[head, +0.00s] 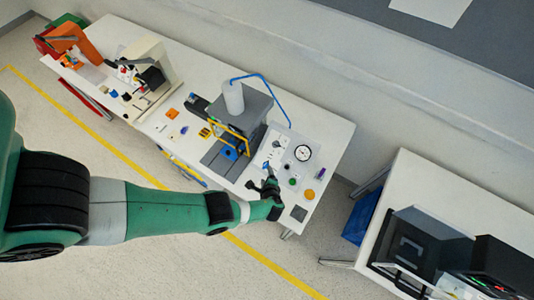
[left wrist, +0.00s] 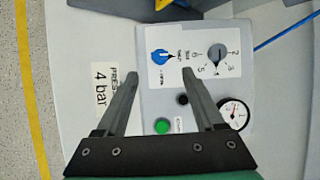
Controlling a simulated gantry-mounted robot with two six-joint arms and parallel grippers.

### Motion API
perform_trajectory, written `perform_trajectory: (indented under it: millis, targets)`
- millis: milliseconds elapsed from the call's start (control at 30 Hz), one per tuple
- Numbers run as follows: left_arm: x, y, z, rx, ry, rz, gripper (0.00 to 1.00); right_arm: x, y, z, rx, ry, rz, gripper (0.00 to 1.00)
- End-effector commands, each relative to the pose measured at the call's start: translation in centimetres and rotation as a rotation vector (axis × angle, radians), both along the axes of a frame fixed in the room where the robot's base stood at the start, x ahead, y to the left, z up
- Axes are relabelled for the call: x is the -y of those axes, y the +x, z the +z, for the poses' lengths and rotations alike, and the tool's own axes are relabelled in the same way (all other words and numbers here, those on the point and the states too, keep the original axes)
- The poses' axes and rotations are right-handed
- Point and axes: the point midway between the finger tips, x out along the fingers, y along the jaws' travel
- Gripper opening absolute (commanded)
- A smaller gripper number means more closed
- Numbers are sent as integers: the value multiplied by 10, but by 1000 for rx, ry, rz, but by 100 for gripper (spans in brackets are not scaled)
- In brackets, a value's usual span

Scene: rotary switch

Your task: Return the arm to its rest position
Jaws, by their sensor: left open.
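My left arm comes in from the left in the head view, and its gripper (head: 269,187) is over the front of the control panel (head: 283,150). In the left wrist view the left gripper (left wrist: 159,76) has its fingers spread, with nothing between them but the panel below. A blue rotary knob (left wrist: 161,57) sits just beyond the fingertips, and a grey numbered rotary switch (left wrist: 217,54) is to its right. A green button (left wrist: 162,126) and a black button (left wrist: 182,99) show between and beside the fingers. My right gripper is in neither view.
A pressure gauge (head: 303,153) is on the panel. A press with a white cylinder (head: 233,97) and blue hose stands behind the gripper. A second table with black equipment (head: 420,243) is at the lower right.

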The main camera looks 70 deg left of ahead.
Motion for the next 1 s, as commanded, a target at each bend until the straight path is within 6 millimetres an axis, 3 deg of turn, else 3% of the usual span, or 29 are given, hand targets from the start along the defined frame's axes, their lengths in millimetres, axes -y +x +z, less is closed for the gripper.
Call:
perform_trajectory:
  millis: [33,167,833,933,1000]
  targets:
    - [7,-1,13,-3,0,-4,70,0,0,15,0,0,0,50]
    - [17,-5,19,-3,0,-2,70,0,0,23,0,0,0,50]
    - [19,-6,19,-1,-1,3,70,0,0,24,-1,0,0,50]
    - [17,9,34,28,-4,14,70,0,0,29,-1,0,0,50]
    - [18,37,52,93,-13,22,70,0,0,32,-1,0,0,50]
